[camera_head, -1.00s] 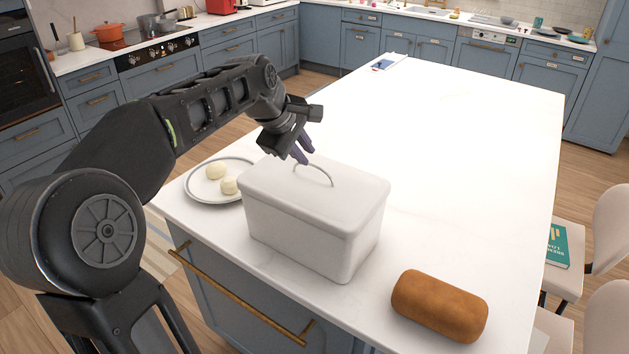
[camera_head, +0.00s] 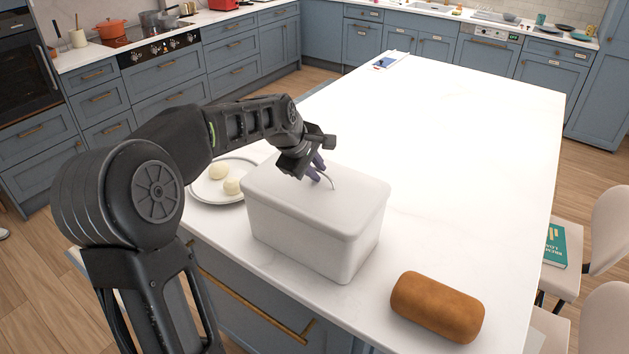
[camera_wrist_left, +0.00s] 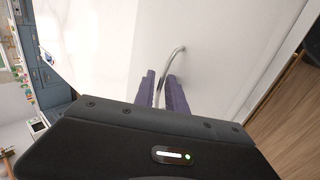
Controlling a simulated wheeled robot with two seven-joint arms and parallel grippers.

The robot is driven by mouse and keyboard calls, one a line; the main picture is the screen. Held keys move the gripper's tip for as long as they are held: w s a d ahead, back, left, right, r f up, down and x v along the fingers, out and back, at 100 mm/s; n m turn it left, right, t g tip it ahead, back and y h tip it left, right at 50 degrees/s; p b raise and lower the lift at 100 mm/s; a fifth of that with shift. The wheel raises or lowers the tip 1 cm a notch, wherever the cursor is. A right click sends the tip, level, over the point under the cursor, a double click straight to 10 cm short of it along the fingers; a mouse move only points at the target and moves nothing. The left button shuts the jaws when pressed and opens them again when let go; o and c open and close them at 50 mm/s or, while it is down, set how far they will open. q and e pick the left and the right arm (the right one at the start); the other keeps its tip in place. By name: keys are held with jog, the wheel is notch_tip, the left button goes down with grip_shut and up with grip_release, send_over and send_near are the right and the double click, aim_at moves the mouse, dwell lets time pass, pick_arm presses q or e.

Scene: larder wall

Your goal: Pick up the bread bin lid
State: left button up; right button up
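The white bread bin (camera_head: 300,238) stands on the counter. Its white lid (camera_head: 355,192) sits on top, with a thin metal arched handle (camera_head: 332,181). My left gripper (camera_head: 317,168) is at the handle, reaching over the lid from the far left side. In the left wrist view, its two purple fingers (camera_wrist_left: 161,84) stand either side of the handle (camera_wrist_left: 178,55), with a visible gap between them. The fingers look open around the handle, not clamped on it. The lid (camera_wrist_left: 215,65) fills much of that view. My right gripper does not show.
A brown loaf (camera_head: 437,306) lies on the counter to the right of the bin. A plate (camera_head: 203,196) with two pale round pieces is at the left, close to the bin and my arm. The white counter (camera_head: 450,140) is clear behind and to the right.

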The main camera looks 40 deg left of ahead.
pick_arm(q)
jog(key=shift+f, duration=0.1)
jog(key=shift+c, duration=0.5)
grip_shut()
dwell(1.2)
